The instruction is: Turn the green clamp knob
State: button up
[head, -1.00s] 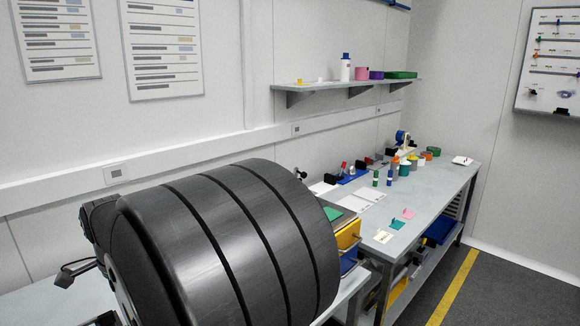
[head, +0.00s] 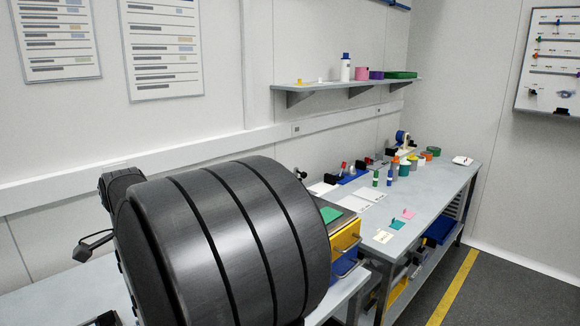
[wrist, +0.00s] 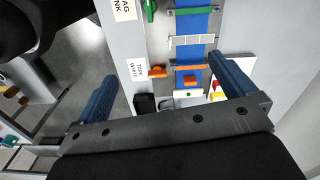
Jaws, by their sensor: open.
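The green clamp knob (wrist: 150,9) shows at the top edge of the wrist view, partly cut off, beside a blue strip (wrist: 191,27) with a green bar across it. An orange knob (wrist: 157,71) sits lower down, beside an orange bar. My gripper (wrist: 162,62) is open, with its two blue fingers wide apart and nothing between them that I can see held. The green knob lies beyond the fingertips in the picture, apart from them. In the head view my own dark arm hides the gripper, and I cannot make out the knob there.
White labels (wrist: 137,69) stand beside the knobs. In the head view a yellow box with a green top (head: 345,240) stands right of my arm. The grey bench (head: 425,209) carries bottles, cards and small containers. A wall shelf (head: 345,83) hangs above.

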jog(key=shift+w+d+f, duration=0.15)
jog(key=shift+w+f, duration=0.1)
jog(key=shift+f, duration=0.1)
jog(key=shift+c, duration=0.2)
jog(key=c, duration=0.6)
jog(key=shift+o, duration=0.2)
jog(key=a+f+n+g+h, duration=0.25)
jog(key=a+n, duration=0.45)
jog(key=n, duration=0.9)
jog(key=shift+g+h, duration=0.35)
jog(key=x, duration=1.7)
jog(key=shift+w+d+f, duration=0.1)
jog(key=shift+w+d, duration=0.05)
jog(key=shift+d, duration=0.05)
jog(key=shift+c, duration=0.4)
jog(key=c, duration=0.9)
